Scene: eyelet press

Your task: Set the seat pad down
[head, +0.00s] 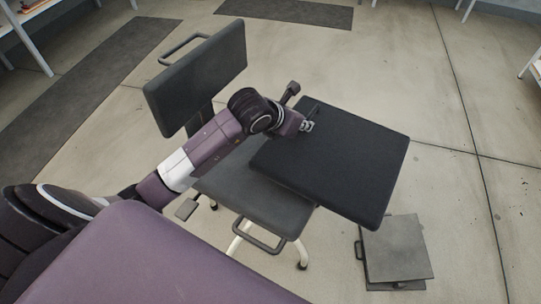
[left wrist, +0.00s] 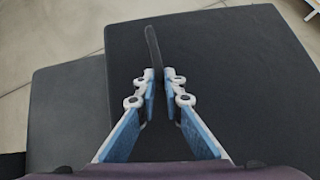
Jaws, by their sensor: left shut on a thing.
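The seat pad (head: 345,165) is a black square cushion. It is held above the right part of the chair's grey seat (head: 250,190) and sticks out past it to the right, hiding part of it. In the left wrist view the pad (left wrist: 240,75) fills the middle and right. My left gripper (head: 307,126) is at the pad's upper left part. In the left wrist view its fingers (left wrist: 159,90) are shut on the pad's thin dark handle (left wrist: 152,48). The grey seat (left wrist: 65,115) shows beside the pad at left. I cannot tell whether pad and seat touch. My right gripper is out of view.
The chair's dark backrest (head: 197,78) stands upright behind my left arm. A loop handle (head: 260,238) juts from the seat's front. A flat grey square piece with a handle (head: 397,247) lies on the floor at lower right. The floor at right is mostly clear.

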